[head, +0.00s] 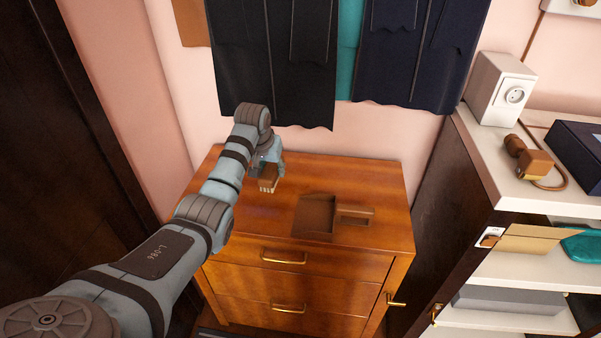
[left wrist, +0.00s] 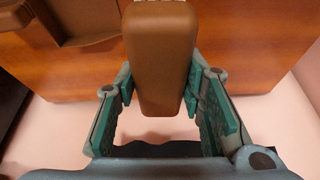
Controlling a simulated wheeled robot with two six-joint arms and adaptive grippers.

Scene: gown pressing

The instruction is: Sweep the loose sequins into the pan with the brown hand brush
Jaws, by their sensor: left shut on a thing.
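The brown hand brush (left wrist: 158,62) is in my left gripper (head: 271,166), shut around its handle. In the head view the pale bristles of the brush (head: 267,186) point down at the back left of the wooden cabinet top; I cannot tell whether they touch it. The brown pan (head: 317,214) lies on the cabinet top to the right of the brush, with its handle to the right. A corner of the pan (left wrist: 85,25) shows at the top left of the left wrist view. I cannot make out any sequins in either view. My right gripper is not in view.
The wooden cabinet (head: 375,185) has drawers with brass handles. Dark gowns (head: 275,60) hang above its back edge. A white shelf unit (head: 490,180) at the right holds a socket box (head: 498,88) and a brown corded tool (head: 530,158). The cabinet top's right back is clear.

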